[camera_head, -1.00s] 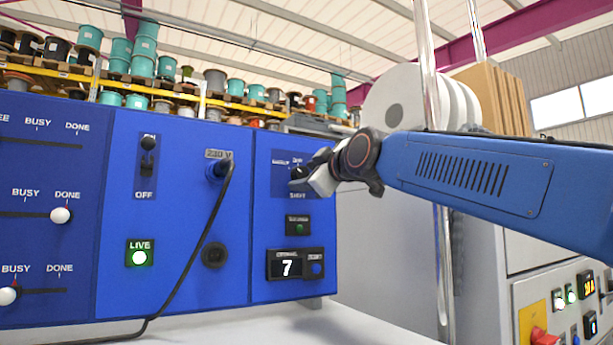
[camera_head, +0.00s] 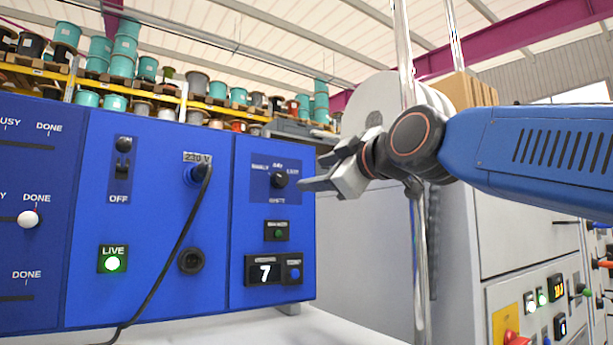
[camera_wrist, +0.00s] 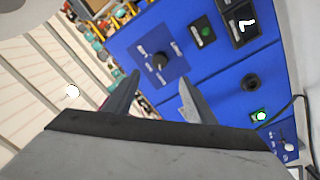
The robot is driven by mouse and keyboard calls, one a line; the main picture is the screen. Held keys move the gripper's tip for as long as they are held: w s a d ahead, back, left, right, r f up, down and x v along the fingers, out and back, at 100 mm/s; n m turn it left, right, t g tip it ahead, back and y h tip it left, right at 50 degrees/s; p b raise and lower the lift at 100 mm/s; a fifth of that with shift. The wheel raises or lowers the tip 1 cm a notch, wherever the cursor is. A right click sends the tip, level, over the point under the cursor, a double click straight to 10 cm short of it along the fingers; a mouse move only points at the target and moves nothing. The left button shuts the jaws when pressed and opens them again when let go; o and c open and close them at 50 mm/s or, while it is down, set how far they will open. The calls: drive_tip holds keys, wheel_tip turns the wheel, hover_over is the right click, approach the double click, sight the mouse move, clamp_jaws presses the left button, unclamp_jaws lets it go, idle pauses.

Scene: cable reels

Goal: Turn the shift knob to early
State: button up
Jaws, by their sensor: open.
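The shift knob (camera_head: 279,180) is a small black round knob on a dark blue label plate in the right-hand blue panel. Small white labels stand above it and a word below it, too small to read surely. I cannot tell where its pointer is set. My gripper (camera_head: 318,172) is open and empty, just right of the knob and apart from it in the head view. In the wrist view the knob (camera_wrist: 160,60) shows beyond and between my two open fingers (camera_wrist: 159,80).
Below the knob are a green button (camera_head: 278,233) and a counter (camera_head: 264,270) reading 7. To the left are a black cable plugged in at 230 V (camera_head: 199,175), an on/off switch (camera_head: 123,146) and a lit LIVE lamp (camera_head: 112,263). A grey cabinet (camera_head: 365,240) stands right.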

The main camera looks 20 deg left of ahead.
drive_tip(key=shift+v, duration=1.65)
drive_tip(key=shift+s, duration=0.1)
